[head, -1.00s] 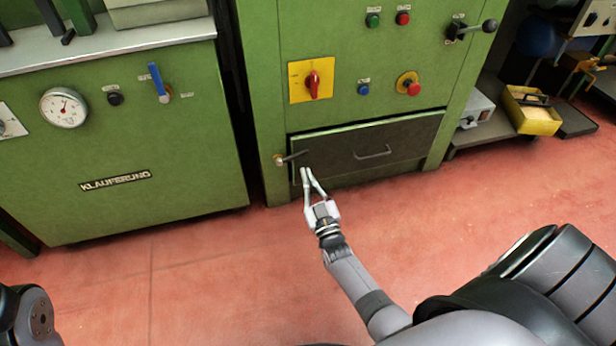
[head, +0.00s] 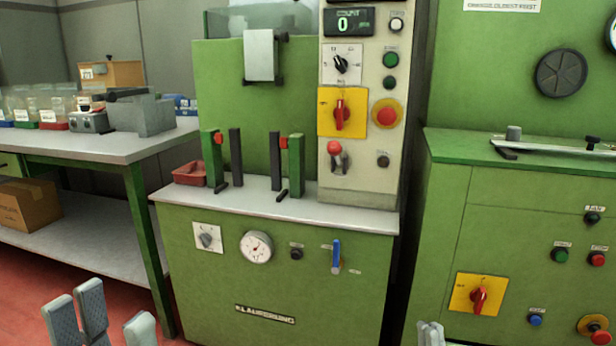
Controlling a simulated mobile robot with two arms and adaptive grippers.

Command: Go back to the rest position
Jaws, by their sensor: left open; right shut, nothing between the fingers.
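My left gripper (head: 112,318) shows at the bottom left of the head view. Its pale grey fingers stand apart and point up, with nothing between them. It is in front of the left green machine (head: 215,285) and the work table, touching neither as far as I can see. My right gripper (head: 431,334) shows only as pale fingertips at the bottom edge, right of the middle. They are close together and hold nothing. The rest of both arms is out of view.
The left machine has a grey top (head: 300,208), a red bin (head: 190,173) and a control column (head: 362,120). A second green machine (head: 520,220) stands at the right. A work table (head: 75,148) with jars stands at the left, above a cardboard box (head: 28,203).

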